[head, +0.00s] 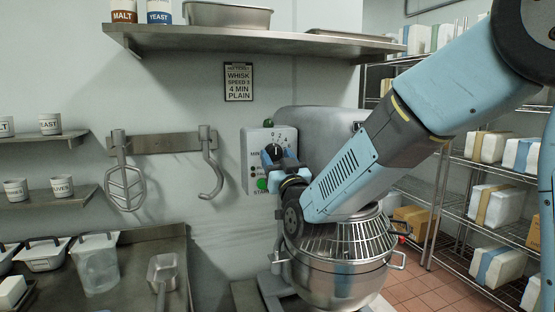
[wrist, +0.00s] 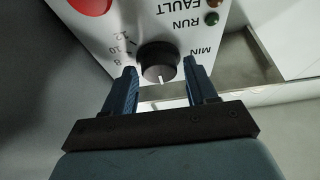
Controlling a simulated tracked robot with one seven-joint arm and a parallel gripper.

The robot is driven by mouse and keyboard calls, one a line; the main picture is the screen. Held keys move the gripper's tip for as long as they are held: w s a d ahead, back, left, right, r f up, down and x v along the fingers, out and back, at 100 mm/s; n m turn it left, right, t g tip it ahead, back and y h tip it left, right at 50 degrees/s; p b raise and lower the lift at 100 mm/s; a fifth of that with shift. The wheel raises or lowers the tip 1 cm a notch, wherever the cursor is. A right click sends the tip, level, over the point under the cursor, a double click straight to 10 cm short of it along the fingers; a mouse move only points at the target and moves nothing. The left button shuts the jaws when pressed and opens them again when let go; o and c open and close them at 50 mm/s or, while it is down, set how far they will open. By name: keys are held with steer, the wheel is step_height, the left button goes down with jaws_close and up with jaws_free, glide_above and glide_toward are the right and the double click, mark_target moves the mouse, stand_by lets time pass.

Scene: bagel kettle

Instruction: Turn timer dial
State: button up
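The timer dial (wrist: 158,62) is a round black knob with a white pointer line on a white control panel (wrist: 120,25). In the wrist view the panel appears turned over, and the pointer faces toward the bottom of the picture. My gripper (wrist: 162,78) is open, with one blue finger on each side of the dial and a visible gap to at least the right finger. In the head view the dial (head: 274,151) is partly hidden by my gripper (head: 276,158), which is at the panel (head: 252,165) on the mixer's front left.
The steel mixer bowl (head: 340,270) with a wire guard stands below my arm. A green start button (head: 262,184) is under the dial, close to my gripper. A red button (wrist: 92,4) also shows.

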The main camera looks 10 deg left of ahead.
steer(key=c, duration=0.8)
steer(key=shift+m, duration=0.3)
steer(key=m+h, duration=0.1)
steer(key=m, duration=0.2)
steer(key=m+t+h, duration=0.1)
steer(key=m+h, duration=0.1)
steer(key=m, duration=0.1)
steer(key=shift+s+a+r+m+h, duration=0.1)
steer(key=shift+m+h, duration=0.7)
steer(key=shift+m, duration=0.8)
steer(key=shift+m+h, duration=0.8)
steer(key=shift+m, duration=0.8)
steer(key=o, duration=1)
steer(key=shift+o, duration=0.2)
